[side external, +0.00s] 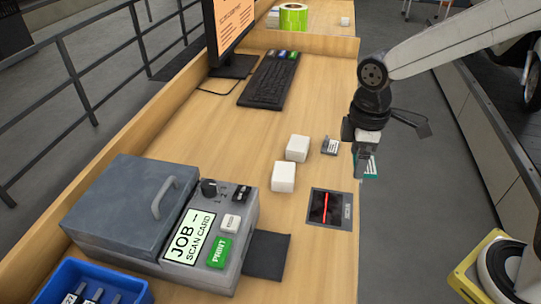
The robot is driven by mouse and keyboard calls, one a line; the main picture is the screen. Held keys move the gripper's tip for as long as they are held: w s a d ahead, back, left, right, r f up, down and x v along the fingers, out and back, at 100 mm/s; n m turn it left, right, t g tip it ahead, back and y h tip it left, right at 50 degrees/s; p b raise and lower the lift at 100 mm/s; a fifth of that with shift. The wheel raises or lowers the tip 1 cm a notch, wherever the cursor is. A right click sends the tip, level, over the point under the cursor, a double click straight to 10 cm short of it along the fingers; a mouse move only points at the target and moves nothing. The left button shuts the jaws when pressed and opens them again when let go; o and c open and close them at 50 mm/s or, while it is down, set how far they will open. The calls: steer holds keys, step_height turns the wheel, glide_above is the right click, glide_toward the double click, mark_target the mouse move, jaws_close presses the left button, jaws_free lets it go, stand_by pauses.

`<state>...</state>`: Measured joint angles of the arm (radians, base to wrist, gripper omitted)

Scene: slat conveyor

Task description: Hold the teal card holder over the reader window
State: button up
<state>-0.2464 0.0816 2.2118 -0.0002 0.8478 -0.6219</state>
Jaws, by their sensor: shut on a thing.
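My gripper (366,146) hangs over the right edge of the desk and is shut on the teal card holder (371,168). The holder hangs below the jaws with a white label showing; its upper part is hidden by the gripper. The reader window (330,208) is a dark square with a red line, set in the desk top near its right edge. The gripper and holder are above and to the right of the window in the picture, not over it.
Two white blocks (297,148) and a small grey labelled piece (330,146) sit left of my gripper. A grey machine (208,237) with a "JOB – SCAN CARD" display stands front left, beside a blue bin (125,287). A keyboard (268,82) and monitor lie farther back.

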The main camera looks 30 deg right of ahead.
steer(key=w+a+f, duration=0.2)
steer(key=a+f, duration=0.1)
steer(key=a, duration=0.2)
steer(key=shift+w+a, duration=0.2)
steer(key=shift+a, duration=0.2)
steer(key=shift+f, duration=0.25)
steer(key=shift+f, duration=3.05)
steer(key=shift+r, duration=0.1)
steer(key=shift+r, duration=2.95)
